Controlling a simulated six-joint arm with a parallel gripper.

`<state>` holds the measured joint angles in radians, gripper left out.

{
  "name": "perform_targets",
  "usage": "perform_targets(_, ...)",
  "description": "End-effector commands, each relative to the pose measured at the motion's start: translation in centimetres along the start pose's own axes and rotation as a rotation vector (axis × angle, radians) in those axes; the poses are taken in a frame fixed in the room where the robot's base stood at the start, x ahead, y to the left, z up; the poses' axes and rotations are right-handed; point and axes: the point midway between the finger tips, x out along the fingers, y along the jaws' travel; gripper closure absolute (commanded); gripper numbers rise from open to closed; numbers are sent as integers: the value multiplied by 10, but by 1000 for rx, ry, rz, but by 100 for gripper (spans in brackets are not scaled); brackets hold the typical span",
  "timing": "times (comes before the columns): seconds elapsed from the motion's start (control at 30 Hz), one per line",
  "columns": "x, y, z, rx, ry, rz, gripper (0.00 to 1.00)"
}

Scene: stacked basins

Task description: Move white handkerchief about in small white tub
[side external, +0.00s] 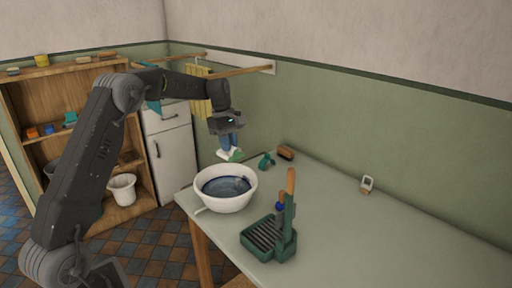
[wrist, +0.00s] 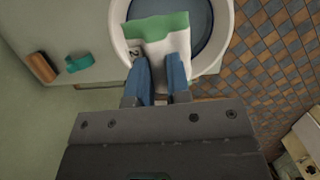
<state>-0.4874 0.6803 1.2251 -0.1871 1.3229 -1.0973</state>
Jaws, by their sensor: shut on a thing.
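The small white tub (side external: 226,206) stands near the left end of the table, holding dark blue water. In the wrist view its rim (wrist: 118,28) curves around the cloth. The white handkerchief (side external: 223,153), with a green band, hangs from my gripper (side external: 228,141) just above the tub's back rim. In the wrist view the blue fingers are shut on the near end of the handkerchief (wrist: 165,45), and its green end lies over the tub opening. I cannot tell whether the cloth touches the water. A greyish patch shows inside the tub at right; I cannot tell what it is.
A green ridged stand (side external: 266,238) with an upright wooden handle is right of the tub. A teal item (side external: 266,161) and a brown brush (side external: 286,153) lie behind it. A small white device (side external: 367,184) is by the wall. The table's right half is clear.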

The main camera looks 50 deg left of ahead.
Motion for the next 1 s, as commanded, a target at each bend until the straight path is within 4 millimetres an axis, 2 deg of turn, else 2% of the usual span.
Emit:
perform_targets(0.1, -4, -13, -18, -2, -1, 2, 100)
perform_targets(0.33, 36, -11, -22, 0, -3, -3, 100)
perform_targets(0.67, 59, -11, -26, 1, -2, -2, 100)
perform_targets(1.0, 96, -11, -33, 0, -2, -2, 100)
